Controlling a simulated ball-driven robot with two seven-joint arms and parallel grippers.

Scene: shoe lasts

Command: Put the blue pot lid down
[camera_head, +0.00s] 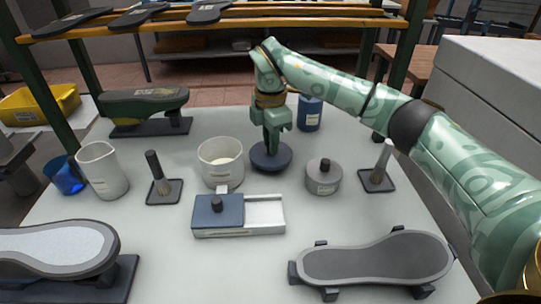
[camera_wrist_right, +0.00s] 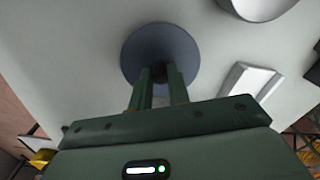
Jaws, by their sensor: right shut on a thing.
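The blue pot lid (camera_head: 283,163) is a dark blue-grey disc, right of the white pot at mid table. My right gripper (camera_head: 271,143) comes down over its centre, fingers pointing down, and is shut on its knob. In the right wrist view the lid (camera_wrist_right: 140,48) shows as a round disc, with the gripper (camera_wrist_right: 163,76) closed on the dark knob at its middle. The lid looks level and close to the table top; I cannot tell whether it touches. My left gripper is not in view.
A white pot (camera_head: 220,172) stands close left of the lid, a grey lidded pot (camera_head: 323,180) to its right, and a blue jar (camera_head: 309,115) behind. A blue-and-white box (camera_head: 238,227) lies in front. Brushes stand on both sides. The table (camera_head: 300,220) has bare room between these.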

